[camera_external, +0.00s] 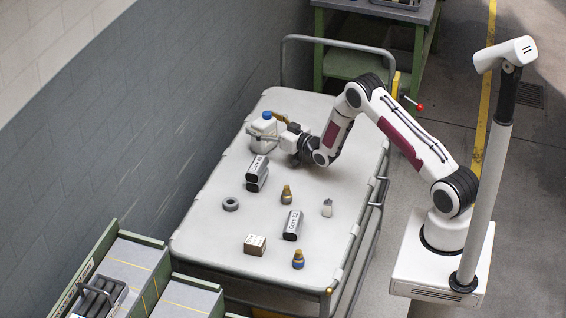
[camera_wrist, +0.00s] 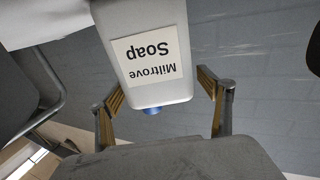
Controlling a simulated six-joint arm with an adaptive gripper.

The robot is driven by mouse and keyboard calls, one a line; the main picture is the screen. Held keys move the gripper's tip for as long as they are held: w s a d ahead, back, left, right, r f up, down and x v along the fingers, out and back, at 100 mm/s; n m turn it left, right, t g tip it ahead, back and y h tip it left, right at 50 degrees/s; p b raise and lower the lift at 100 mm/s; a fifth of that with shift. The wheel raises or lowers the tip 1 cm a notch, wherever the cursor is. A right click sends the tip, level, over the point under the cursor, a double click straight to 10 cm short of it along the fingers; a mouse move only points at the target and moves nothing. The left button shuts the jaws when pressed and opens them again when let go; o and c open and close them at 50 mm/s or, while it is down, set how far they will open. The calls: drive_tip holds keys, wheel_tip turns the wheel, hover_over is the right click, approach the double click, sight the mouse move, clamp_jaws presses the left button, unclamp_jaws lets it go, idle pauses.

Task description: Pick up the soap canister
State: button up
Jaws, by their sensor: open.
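The soap canister (camera_external: 262,138) is a white container with a blue cap, standing upright at the far left part of the cart top. In the wrist view the canister (camera_wrist: 150,85) appears upside down, with a label reading "Miltrove Soap" and its blue cap towards my gripper's palm. My gripper (camera_external: 277,128) is at the canister's right side in the external view. In the wrist view my gripper (camera_wrist: 165,92) is open, with its yellow-lined fingers on either side of the canister's cap end. A gap shows at the right finger; contact on the left is unclear.
The cart's handle rail (camera_external: 335,40) rises at the far end.

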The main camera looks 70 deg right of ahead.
idle(0.5)
drive_tip(key=c, duration=1.7)
drive_tip(key=shift+o, duration=0.2)
drive_tip(key=shift+w+r, duration=0.1)
drive_tip(key=shift+r, duration=0.15)
drive_tip(key=shift+r, duration=4.85)
